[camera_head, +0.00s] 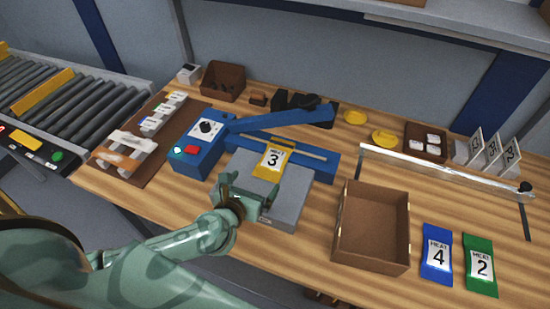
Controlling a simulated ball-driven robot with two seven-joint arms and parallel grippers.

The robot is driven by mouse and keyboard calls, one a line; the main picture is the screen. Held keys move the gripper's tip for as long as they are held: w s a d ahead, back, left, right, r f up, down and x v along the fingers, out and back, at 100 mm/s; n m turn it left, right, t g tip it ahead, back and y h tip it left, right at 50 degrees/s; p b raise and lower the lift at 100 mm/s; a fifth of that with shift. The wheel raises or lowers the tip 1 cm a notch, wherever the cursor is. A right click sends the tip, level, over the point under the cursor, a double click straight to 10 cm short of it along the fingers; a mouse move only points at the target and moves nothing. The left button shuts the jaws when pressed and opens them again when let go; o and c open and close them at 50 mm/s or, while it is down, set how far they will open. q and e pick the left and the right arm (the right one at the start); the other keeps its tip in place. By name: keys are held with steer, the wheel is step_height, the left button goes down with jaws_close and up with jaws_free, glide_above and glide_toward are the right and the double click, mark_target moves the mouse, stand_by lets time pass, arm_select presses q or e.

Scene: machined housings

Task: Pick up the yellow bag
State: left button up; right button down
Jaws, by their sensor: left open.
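The yellow bag (268,171) has a white label with a black 3. It lies at the blue sealer-like machine (196,160), on its grey front plate (289,203). My left gripper (243,190) is open and empty over the near left part of the plate, just nearer to me than the bag. A small gap seems to show between them; I cannot tell their exact heights. Part of the plate is hidden behind the gripper. My right gripper is not in view.
An empty brown box (371,263) stands right of the plate. A blue bag (437,255) labelled 4 and a green bag (481,265) labelled 2 lie farther right. A metal bar (440,168) crosses the table behind them. A roller conveyor (75,95) is at the left.

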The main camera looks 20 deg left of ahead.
arm_select(q)
steer(key=b, duration=0.1)
glide_toward(272, 162)
steer(key=x, duration=0.3)
steer(key=shift+w+a+f, duration=0.1)
steer(key=shift+w, duration=0.15)
steer(key=shift+w+f, duration=0.15)
steer(key=shift+w, duration=0.35)
steer(key=b+x, duration=0.1)
steer(key=x, duration=0.3)
steer(key=shift+w+f, duration=0.2)
steer(key=shift+w, duration=0.15)
steer(key=shift+s+r, duration=0.1)
steer(key=shift+c, duration=0.9)
steer(key=c, duration=1)
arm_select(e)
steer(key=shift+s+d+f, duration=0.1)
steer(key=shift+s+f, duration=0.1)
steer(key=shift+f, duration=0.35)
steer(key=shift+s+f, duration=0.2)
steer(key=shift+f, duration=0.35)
arm_select(q)
steer(key=shift+r, duration=0.1)
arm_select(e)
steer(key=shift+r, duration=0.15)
